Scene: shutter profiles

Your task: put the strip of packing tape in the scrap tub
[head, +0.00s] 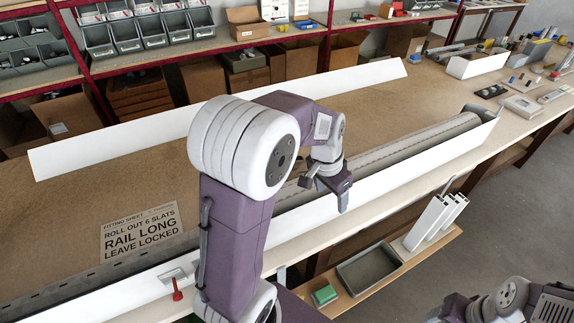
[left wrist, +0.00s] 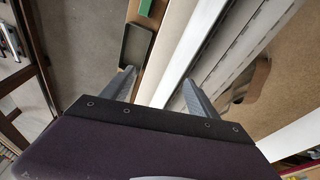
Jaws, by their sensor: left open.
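My left gripper (head: 328,190) is open and empty, above the long white profile (head: 380,180) that runs along the bench's front edge. In the left wrist view its two fingers (left wrist: 158,80) stand apart, with the bench edge and lower shelf beneath. A shallow grey tray (head: 368,268), possibly the scrap tub, lies on the lower wooden shelf; it also shows in the left wrist view (left wrist: 136,45). I cannot make out the strip of packing tape for sure in either view. My right arm shows at the lower right; its fingers are out of frame.
A grey slatted roll (head: 400,143) lies in the profile. A green block (head: 324,295) and upright white profile pieces (head: 428,222) flank the tray. A printed fitting sheet (head: 140,233) lies on the bench. A red-handled part (head: 177,288) is at the front left. Mid-bench is clear.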

